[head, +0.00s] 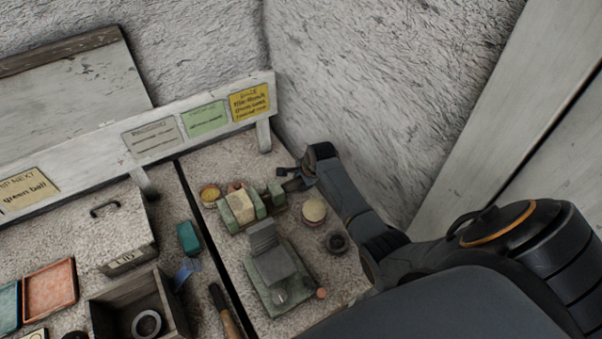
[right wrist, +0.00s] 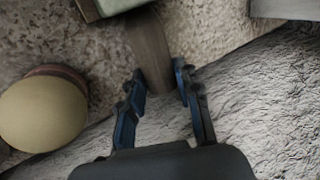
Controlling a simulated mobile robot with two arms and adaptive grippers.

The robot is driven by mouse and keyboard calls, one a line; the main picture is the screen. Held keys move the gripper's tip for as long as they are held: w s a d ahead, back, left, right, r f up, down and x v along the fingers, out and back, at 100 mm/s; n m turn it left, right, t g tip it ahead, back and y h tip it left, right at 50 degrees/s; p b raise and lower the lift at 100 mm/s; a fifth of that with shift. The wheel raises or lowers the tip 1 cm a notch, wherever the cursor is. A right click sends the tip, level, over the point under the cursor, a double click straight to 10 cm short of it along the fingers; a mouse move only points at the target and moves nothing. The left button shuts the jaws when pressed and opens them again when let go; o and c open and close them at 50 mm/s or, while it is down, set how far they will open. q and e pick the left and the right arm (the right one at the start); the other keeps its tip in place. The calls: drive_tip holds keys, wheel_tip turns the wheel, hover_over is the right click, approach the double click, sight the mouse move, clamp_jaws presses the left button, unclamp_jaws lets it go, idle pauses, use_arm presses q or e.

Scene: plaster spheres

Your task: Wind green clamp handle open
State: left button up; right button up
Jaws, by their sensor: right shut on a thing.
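The green clamp (head: 262,208) sits on the speckled bench near the back wall, with a pale faceted block (head: 236,210) between its jaws. Its handle end points right, toward my right gripper (head: 290,180). In the right wrist view, the brown handle (right wrist: 148,45) runs down from the green clamp edge (right wrist: 118,4) to between the blue-black fingers of my right gripper (right wrist: 158,80). That gripper is shut on the handle. In the head view the gripper and wrist partly cover the handle. My left gripper is not in view.
A round cream-topped thing (head: 314,209) stands close to my right wrist, and shows large in the wrist view (right wrist: 42,112). A dark ring (head: 337,242) and a grey-green device (head: 270,262) are nearer. The wall (head: 340,80) rises close behind. A wooden box (head: 170,300) stands left.

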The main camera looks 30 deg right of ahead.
drive_tip(key=shift+s+f+t, duration=0.1)
drive_tip(key=shift+s+t, duration=0.05)
drive_tip(key=shift+t, duration=0.85)
drive_tip(key=o, duration=1.2)
drive_tip(key=shift+c, duration=0.2)
drive_tip(key=v, duration=1.2)
drive_tip(key=shift+a, duration=0.1)
